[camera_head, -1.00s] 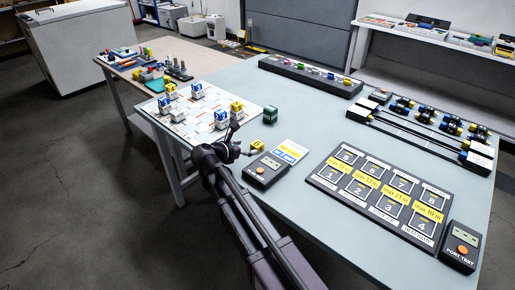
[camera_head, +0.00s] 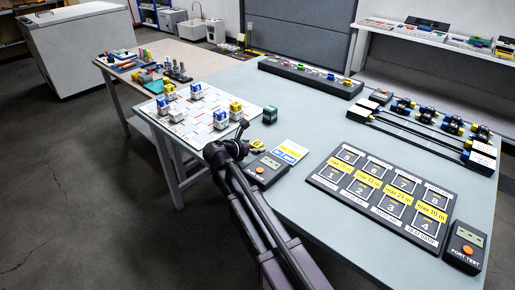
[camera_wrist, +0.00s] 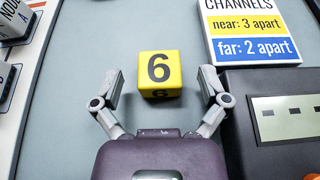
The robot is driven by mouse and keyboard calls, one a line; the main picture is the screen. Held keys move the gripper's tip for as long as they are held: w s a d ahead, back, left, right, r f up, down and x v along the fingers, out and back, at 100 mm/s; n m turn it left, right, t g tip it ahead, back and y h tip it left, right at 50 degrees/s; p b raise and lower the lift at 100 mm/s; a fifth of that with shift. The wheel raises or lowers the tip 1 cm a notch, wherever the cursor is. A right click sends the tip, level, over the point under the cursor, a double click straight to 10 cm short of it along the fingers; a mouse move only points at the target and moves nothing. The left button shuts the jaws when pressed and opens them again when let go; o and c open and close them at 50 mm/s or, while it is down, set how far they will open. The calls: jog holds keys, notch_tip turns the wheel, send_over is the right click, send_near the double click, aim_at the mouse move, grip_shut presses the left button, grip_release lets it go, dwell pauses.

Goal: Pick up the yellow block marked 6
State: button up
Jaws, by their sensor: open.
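The yellow block marked 6 (camera_wrist: 160,70) stands on the grey-green table in the wrist view, with a black 6 on its top face and part of another on its near side. My gripper (camera_wrist: 158,76) is open, its two fingers apart on the left and right of the block, with gaps on both sides and nothing held. In the head view only a small part of the yellow block (camera_head: 257,144) shows beside my gripper (camera_head: 241,133); my arm hides much around it.
A channels card (camera_wrist: 250,30) and a dark meter box (camera_wrist: 275,115) lie close on the right. A white board (camera_head: 178,127) with several yellow and blue blocks is on the left. A green block (camera_head: 270,115) stands beyond. A numbered black panel (camera_head: 375,198) lies to the right.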

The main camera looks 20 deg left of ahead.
aim_at(254, 145)
jog(key=c, duration=1.1)
jog(key=shift+r, duration=0.15)
notch_tip(254, 145, up, 2)
jog(key=shift+p, duration=1.15)
jog(key=shift+r+p, duration=0.8)
jog(key=s, duration=1)
jog(key=s+r+p, duration=0.1)
jog(key=s, duration=0.5)
jog(key=shift+a, duration=0.35)
